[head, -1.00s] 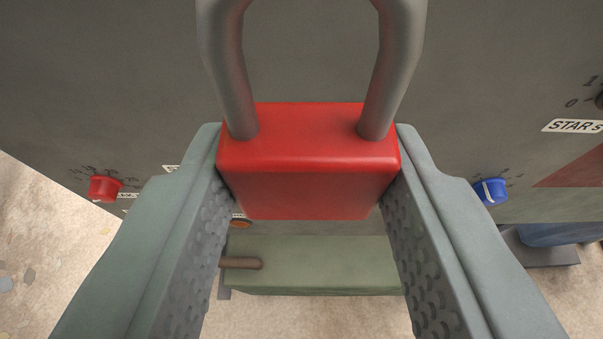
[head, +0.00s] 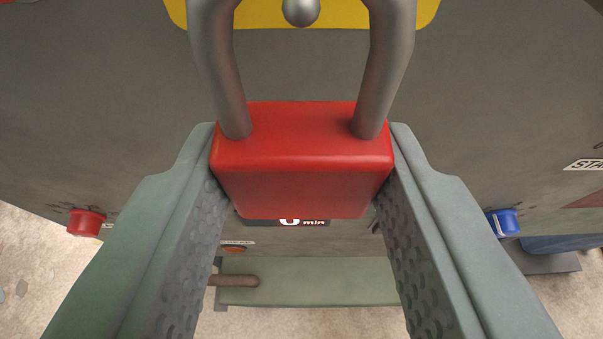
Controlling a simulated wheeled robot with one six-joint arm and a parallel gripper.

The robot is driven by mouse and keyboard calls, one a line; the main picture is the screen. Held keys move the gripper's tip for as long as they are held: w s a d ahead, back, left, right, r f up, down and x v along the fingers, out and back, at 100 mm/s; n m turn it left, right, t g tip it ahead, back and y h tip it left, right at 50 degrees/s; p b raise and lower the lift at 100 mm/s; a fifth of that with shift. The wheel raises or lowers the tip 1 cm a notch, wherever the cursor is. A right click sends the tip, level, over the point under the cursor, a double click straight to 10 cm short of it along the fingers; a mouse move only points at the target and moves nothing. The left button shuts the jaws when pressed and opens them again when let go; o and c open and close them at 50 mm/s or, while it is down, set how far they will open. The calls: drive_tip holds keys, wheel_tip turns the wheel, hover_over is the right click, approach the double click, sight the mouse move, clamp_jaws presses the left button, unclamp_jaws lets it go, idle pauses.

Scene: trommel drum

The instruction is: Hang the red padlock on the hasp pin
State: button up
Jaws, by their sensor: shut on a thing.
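The red padlock (head: 303,160) has a red body and a grey steel shackle that points up and leaves the top of the picture. My gripper (head: 303,175) is shut on the padlock body, one finger on each side. A grey round-ended pin (head: 301,11) stands out in front of a yellow plate (head: 335,14) at the top edge. In the picture the pin shows between the two shackle legs. I cannot tell how far the padlock is from it, and the top of the shackle is out of view.
A dark grey panel (head: 120,120) fills the background. It carries a red knob (head: 86,222) at left, a blue knob (head: 503,223) at right and a partly hidden "min" display (head: 313,223). A green ledge (head: 310,283) with a brown rod (head: 235,281) lies below.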

drive_tip(key=shift+w+f, duration=0.1)
drive_tip(key=shift+w, duration=1.15)
drive_tip(key=shift+x, duration=0.8)
drive_tip(key=shift+f, duration=0.1)
drive_tip(key=o, duration=1.1)
drive_tip(key=shift+s, duration=0.1)
